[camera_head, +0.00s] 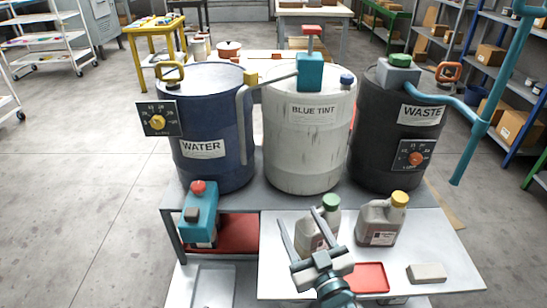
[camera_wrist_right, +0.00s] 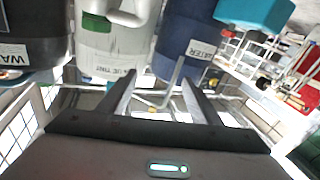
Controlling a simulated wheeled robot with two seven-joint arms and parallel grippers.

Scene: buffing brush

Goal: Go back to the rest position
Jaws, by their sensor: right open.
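My right gripper (camera_head: 297,217) is open, with nothing between its fingers. It comes up from the bottom edge in the head view, over the front of the white tabletop (camera_head: 285,285). Its fingers overlap the grey bottle with the green cap (camera_head: 318,236) in the picture; I cannot tell that they touch it. In the right wrist view the two dark fingers (camera_wrist_right: 158,88) stand apart, with the drums beyond them. My left gripper is in neither view.
Blue WATER (camera_head: 215,115), white BLUE TINT (camera_head: 308,150) and dark WASTE (camera_head: 380,135) drums stand behind the white top. A teal pipe (camera_head: 480,125) rises at right.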

